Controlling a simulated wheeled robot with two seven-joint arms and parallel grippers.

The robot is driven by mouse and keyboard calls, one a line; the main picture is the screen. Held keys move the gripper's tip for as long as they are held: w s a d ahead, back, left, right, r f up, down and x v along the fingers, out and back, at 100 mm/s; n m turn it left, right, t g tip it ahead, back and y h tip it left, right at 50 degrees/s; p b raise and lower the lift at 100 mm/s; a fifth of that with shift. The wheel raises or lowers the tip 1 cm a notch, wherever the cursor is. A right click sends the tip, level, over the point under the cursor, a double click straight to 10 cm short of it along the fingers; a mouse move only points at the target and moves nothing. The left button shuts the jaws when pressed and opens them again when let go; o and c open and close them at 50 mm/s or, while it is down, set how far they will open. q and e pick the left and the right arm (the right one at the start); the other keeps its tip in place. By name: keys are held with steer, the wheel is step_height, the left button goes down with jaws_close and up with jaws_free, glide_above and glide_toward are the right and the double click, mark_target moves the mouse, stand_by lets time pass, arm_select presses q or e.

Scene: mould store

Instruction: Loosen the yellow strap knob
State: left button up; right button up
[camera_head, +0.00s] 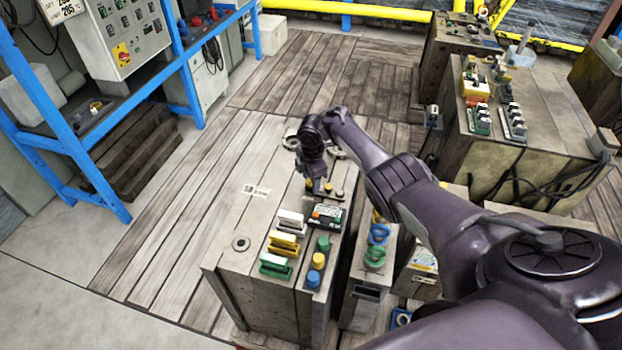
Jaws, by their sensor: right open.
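A yellow round knob (319,261) stands on top of the near grey mould block (222,268), between a green knob (323,243) and a blue knob (313,279). I take it for the strap knob, but no strap is clear at this size. My right gripper (314,174) hangs over the far part of the block, beyond the knob and apart from it. It is open and points down, next to a row of small brass-coloured posts (326,187). Its fingers are dark and small, and nothing shows between them. My left gripper is out of view.
White, yellow and green handle-like fittings (283,243) stand left of the knobs. Another mould block (540,120) stands at the right. Wooden floor (170,230) lies clear to the left.

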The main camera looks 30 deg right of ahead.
steer(key=r+p, duration=0.1)
steer(key=r, duration=0.3)
steer(key=r+p, duration=0.1)
steer(key=r, duration=0.2)
steer(key=shift+s+r, duration=0.2)
steer(key=shift+r, duration=0.2)
steer(key=shift+s+d+f, duration=0.1)
